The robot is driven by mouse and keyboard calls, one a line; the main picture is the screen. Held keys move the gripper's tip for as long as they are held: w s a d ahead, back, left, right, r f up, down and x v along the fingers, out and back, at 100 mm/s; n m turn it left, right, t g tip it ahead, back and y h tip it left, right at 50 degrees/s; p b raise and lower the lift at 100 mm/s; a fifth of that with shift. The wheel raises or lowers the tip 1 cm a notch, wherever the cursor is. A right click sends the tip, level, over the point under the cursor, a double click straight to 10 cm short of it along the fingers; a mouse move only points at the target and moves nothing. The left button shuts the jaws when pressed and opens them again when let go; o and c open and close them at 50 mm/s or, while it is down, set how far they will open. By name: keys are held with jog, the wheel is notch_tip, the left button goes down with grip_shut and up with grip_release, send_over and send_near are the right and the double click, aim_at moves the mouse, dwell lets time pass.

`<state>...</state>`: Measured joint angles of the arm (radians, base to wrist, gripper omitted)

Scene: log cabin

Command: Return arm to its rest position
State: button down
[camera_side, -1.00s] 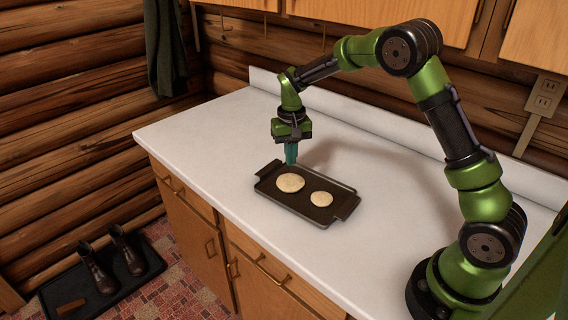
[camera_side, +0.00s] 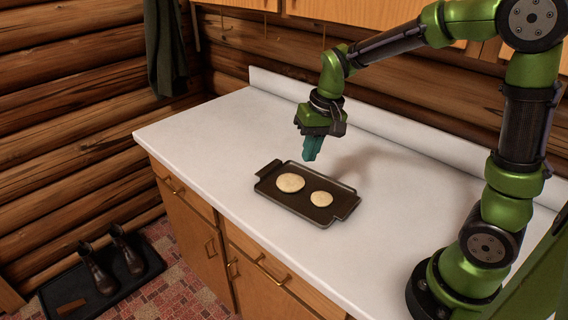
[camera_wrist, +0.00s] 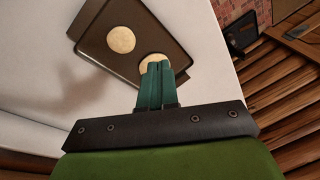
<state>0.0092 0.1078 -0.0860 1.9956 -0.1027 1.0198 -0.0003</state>
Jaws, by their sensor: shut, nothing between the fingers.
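My gripper (camera_side: 311,147) is green with teal fingers and hangs above the counter, behind the griddle pan, slightly tilted. Its fingers are pressed together with nothing between them. The wrist view also shows my gripper (camera_wrist: 156,75), shut, its fingertips overlapping one pancake in the picture. The dark griddle pan (camera_side: 282,204) lies flat on the counter, with a tab handle at each end. Two pale round pancakes lie on it: a larger one (camera_side: 290,183) at left and a smaller one (camera_side: 321,198) at right. The wrist view shows the pan (camera_wrist: 95,25) too.
The white counter (camera_side: 215,150) is otherwise clear around the pan. A raised backsplash (camera_side: 400,130) runs along its rear, with wooden cupboards (camera_side: 350,12) above. Boots (camera_side: 128,250) stand on a dark mat on the floor. A dark cloth (camera_side: 163,50) hangs on the log wall.

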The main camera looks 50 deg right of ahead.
jog(key=s+a+r+t, duration=0.2)
jog(key=s+r, duration=0.2)
jog(key=s, duration=0.3)
jog(key=s+a+r+n+t, duration=0.1)
jog(key=s+a+r+t, duration=0.1)
jog(key=s, duration=0.5)
notch_tip(320, 180, up, 2)
jog(key=shift+a+r+t+y, duration=0.15)
jog(key=shift+t+y, duration=0.25)
jog(key=shift+t, duration=0.2)
